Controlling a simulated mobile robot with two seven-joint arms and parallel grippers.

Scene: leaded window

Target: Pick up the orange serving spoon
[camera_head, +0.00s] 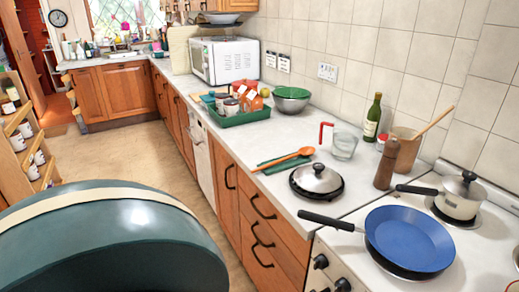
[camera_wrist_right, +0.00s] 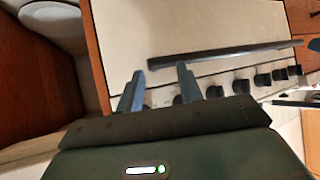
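The orange serving spoon (camera_head: 290,157) lies on a green cloth (camera_head: 284,163) on the counter in the head view. Its bowl end points right and its handle reaches toward the counter's front edge. My right gripper (camera_wrist_right: 159,80) shows in the right wrist view with its two fingers apart and nothing between them. It faces the white stove front with its row of dark knobs. The spoon is not seen in the right wrist view. Neither gripper shows in the head view.
A lidded pan (camera_head: 318,180) sits just right of the spoon. A blue frying pan (camera_head: 409,238) is on the stove, its handle jutting over the front. A glass measuring jug (camera_head: 344,146) and green tray (camera_head: 240,117) stand nearby. The floor (camera_head: 140,160) along the cabinets is clear.

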